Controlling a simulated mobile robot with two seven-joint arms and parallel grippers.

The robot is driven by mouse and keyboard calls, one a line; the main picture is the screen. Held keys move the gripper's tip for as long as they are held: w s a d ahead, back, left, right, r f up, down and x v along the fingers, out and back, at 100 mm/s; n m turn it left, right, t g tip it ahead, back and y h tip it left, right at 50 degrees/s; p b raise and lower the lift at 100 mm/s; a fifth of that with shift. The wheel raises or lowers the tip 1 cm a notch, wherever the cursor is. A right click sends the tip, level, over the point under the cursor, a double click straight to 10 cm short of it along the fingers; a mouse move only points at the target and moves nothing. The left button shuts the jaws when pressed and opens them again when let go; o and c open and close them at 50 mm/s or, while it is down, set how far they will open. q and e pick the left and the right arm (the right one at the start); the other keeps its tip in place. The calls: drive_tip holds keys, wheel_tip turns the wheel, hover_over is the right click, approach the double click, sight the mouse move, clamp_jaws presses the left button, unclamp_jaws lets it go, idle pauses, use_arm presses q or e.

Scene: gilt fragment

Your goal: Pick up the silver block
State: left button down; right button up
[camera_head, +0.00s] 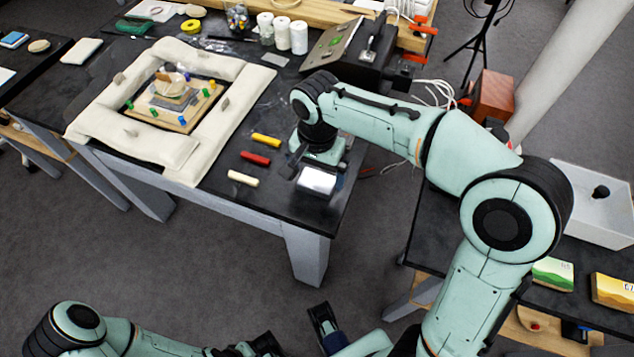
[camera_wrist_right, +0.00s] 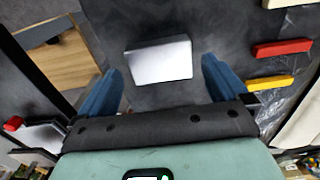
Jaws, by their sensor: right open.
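A yellow bar (camera_head: 266,140), a red bar (camera_head: 255,158) and a cream bar (camera_head: 242,178) lie left of the block. White padded cushions (camera_head: 165,144) surround a wooden board further left. A metal-plated stand (camera_head: 330,45) is behind. The table edge is close.

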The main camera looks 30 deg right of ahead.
sight(317, 183)
wheel_tip(317, 183, down, 2)
drive_tip(key=shift+f, duration=0.2)
drive_tip(key=c, duration=1.1)
drive_tip(key=shift+r, duration=0.15)
